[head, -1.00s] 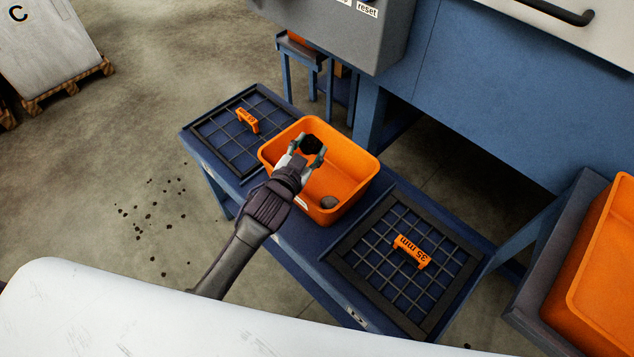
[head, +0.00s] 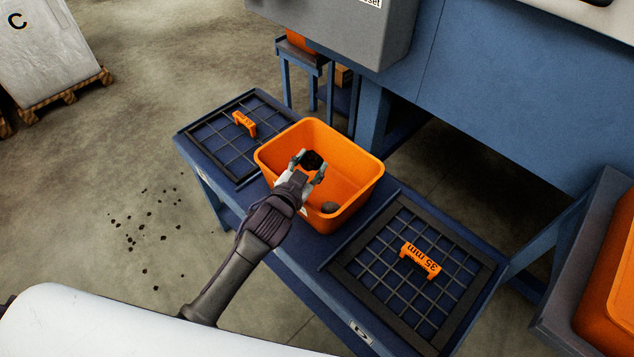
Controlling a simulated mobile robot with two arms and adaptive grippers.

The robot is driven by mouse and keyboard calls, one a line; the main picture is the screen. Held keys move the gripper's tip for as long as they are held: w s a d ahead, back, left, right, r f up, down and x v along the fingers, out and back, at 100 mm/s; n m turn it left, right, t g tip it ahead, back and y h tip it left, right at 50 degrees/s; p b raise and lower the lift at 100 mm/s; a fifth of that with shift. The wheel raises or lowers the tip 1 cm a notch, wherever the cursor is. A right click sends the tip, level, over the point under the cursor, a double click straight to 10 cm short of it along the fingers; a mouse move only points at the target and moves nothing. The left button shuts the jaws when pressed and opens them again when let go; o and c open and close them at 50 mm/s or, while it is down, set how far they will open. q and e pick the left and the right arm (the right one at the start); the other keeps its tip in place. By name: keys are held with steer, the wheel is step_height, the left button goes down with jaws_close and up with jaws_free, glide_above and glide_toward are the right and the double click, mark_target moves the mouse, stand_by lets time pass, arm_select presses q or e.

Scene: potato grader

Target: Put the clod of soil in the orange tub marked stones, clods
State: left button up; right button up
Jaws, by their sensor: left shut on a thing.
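The orange tub (head: 350,166) stands on a blue bench between two dark grids. A dark clod of soil (head: 312,160) is between the fingers of my left gripper (head: 309,168), which is shut on it. The gripper and clod show over the inside of the tub, near its left part; how high above the floor of the tub I cannot tell. A grey stone (head: 330,207) lies in the tub at the near side. The tub's marking cannot be read here. My right gripper is not in view.
A grid with an orange handle (head: 244,124) lies left of the tub on the blue bench (head: 285,262). A second grid marked 35 mm (head: 385,285) lies to the right. Another orange container (head: 610,275) is at the right edge. Dark crumbs lie on the floor at left.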

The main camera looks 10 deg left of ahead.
arm_select(q)
steer(key=o, duration=1.3)
steer(key=shift+c, duration=0.2)
steer(key=shift+s, duration=0.25)
steer(key=v, duration=1.1)
steer(key=shift+s, duration=0.25)
steer(key=shift+a+r, duration=0.1)
steer(key=shift+r, duration=0.05)
